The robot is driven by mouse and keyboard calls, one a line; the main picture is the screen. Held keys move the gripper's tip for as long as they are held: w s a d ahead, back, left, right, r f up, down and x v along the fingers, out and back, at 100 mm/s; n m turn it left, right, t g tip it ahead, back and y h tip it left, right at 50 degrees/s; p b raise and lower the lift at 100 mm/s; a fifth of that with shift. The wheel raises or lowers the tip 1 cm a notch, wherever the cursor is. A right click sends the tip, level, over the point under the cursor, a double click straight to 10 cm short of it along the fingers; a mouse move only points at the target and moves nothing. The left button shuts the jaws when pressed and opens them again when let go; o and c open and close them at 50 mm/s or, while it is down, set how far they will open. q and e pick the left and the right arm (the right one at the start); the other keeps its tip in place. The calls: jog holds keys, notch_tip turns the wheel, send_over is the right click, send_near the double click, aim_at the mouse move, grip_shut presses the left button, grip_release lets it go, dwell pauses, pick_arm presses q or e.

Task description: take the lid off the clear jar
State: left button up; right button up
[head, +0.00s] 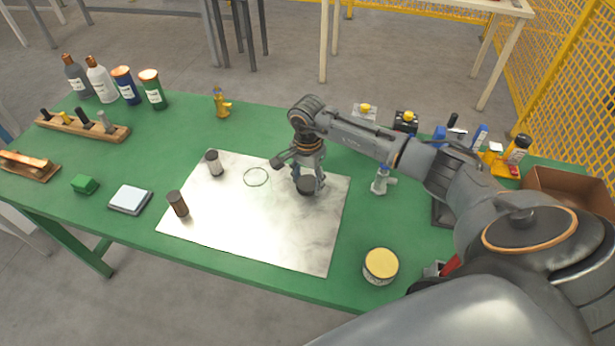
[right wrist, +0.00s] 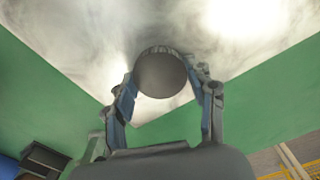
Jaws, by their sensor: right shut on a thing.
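My right gripper (head: 309,180) points down over the metal sheet and is shut on a dark round lid (head: 306,187). In the right wrist view the lid (right wrist: 160,74) has a ribbed edge and sits between the two fingertips (right wrist: 165,88). The clear jar's body cannot be made out in either view; any glass under the lid is hidden. I cannot tell whether the lid rests on a jar. My left gripper is not in view.
The metal sheet (head: 250,235) lies on the green table (head: 130,238). On it are a dark-capped small jar (head: 214,163), a brown cylinder (head: 178,204) and a thin green ring (head: 256,177). A yellow-topped tin (head: 380,265) and a grey fitting (head: 380,181) stand to the right.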

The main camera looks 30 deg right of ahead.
aim_at(307, 183)
jog(key=shift+f, duration=0.15)
jog(key=o, duration=1.3)
jog(key=shift+r, duration=0.35)
notch_tip(307, 183, up, 12)
jog(key=b, duration=0.2)
jog(key=shift+f+b, duration=0.15)
jog(key=shift+b, duration=0.2)
